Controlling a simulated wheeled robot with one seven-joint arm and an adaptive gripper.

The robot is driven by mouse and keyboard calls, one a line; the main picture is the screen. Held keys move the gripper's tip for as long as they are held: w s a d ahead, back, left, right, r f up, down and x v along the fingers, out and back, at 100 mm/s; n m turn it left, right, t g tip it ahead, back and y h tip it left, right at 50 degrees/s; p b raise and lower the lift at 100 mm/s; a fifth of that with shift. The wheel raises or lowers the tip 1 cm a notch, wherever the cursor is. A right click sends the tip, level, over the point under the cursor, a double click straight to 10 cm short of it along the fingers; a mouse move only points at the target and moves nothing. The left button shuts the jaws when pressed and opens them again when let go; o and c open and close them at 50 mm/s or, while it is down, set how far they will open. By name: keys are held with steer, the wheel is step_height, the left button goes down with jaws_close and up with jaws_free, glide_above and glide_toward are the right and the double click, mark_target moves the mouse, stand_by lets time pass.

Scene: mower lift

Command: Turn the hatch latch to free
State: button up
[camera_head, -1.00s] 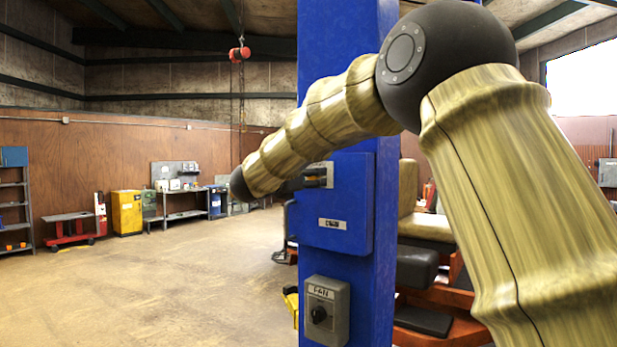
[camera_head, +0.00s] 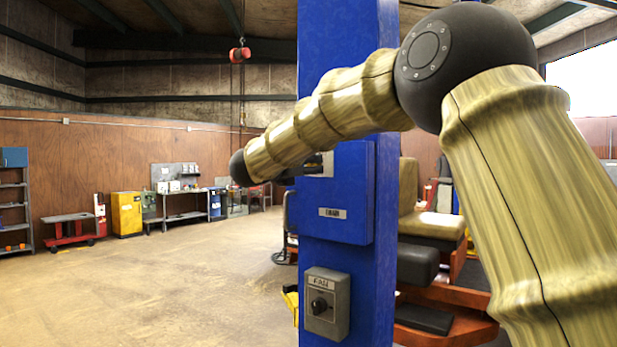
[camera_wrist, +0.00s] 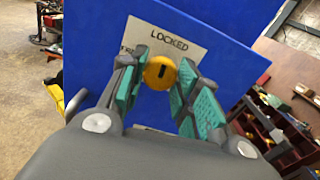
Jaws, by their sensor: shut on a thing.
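A second word left of the knob is partly hidden by a finger. My gripper (camera_wrist: 163,70) has its teal-padded fingers on both sides of the knob and is shut on it. In the head view the blue hatch box (camera_head: 345,205) is on a blue post; my arm hides the knob and most of the gripper there.
A grey switch box (camera_head: 327,302) with a black knob is on the post below the hatch. An orange machine with a tan seat (camera_head: 433,226) stands behind the post on the right. Open floor (camera_head: 150,285) lies to the left, with benches and cabinets along the far wall.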

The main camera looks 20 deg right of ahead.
steer(key=shift+f+n+b, duration=0.25)
steer(key=shift+n+b, duration=0.65)
steer(key=shift+b, duration=1.25)
steer(key=n, duration=0.3)
steer(key=n+b, duration=0.1)
steer(key=n, duration=0.2)
steer(key=n+b, duration=0.1)
steer(key=n, duration=0.2)
steer(key=shift+r+n, duration=0.25)
steer(key=shift+n, duration=0.05)
steer(key=n+p, duration=0.1)
steer(key=n, duration=0.4)
steer(key=shift+p, duration=0.3)
steer(key=shift+f+n, duration=0.1)
steer(key=shift+n, duration=0.2)
steer(key=o, duration=1.1)
steer(key=shift+c, duration=0.2)
